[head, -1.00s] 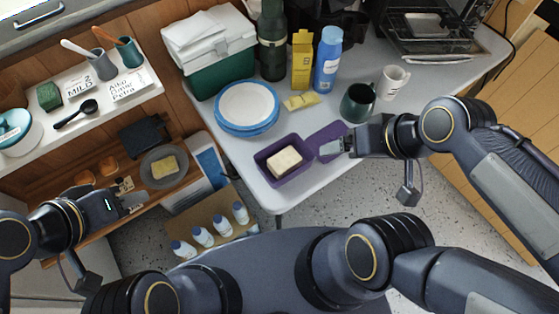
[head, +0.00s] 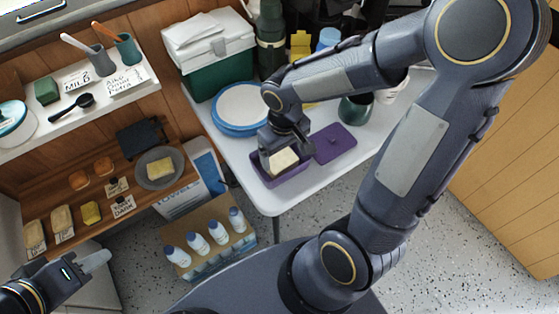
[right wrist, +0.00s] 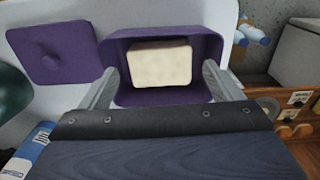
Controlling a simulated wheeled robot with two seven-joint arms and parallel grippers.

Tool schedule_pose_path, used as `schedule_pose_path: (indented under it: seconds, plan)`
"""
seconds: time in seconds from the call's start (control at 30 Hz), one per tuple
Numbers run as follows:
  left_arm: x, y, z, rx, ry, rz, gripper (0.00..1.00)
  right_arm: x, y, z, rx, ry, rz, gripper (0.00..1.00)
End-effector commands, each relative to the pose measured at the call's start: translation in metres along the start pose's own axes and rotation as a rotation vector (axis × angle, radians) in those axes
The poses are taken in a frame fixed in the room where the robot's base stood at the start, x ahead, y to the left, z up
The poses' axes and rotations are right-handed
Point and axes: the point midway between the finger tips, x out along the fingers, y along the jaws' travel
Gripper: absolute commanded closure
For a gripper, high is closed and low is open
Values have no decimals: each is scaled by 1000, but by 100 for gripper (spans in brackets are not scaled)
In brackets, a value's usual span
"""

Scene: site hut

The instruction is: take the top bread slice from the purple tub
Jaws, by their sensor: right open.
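The purple tub (head: 297,176) stands uncovered at the near edge of the white table. A pale bread slice (head: 284,160) lies in it; whether more slices lie beneath is hidden. In the right wrist view the bread (right wrist: 160,64) sits inside the tub (right wrist: 116,42). My right gripper (head: 280,165) is over the tub, its fingers open on either side of the bread, not holding it. The fingers also show in the right wrist view (right wrist: 160,85). My left gripper (head: 97,262) is at the lower left, away from the table; its finger gap is not clear.
The purple lid (head: 335,143) lies flat beside the tub. Blue-rimmed plates (head: 240,106), a green cool box (head: 215,70) and a dark green mug (head: 356,107) stand behind. White bottles (head: 198,244) stand in a box below the table.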

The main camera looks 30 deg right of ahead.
Motion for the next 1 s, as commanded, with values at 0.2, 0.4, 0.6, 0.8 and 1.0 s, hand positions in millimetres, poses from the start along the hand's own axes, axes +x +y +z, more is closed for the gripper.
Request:
schedule_pose_path:
  seconds: [0.2,0.4,0.6,0.8,1.0]
  plan:
    - [4,-2,2,0,0,0,64,32,0,-6,0,-3,1,15]
    - [4,-2,2,0,0,0,64,36,0,-6,1,1,0,15]
    - [4,-2,2,0,0,0,64,36,0,-6,1,1,0,26]
    - [4,-2,2,0,0,0,64,36,0,-6,1,1,0,48]
    - [4,-2,2,0,0,0,64,35,0,-6,1,1,0,48]
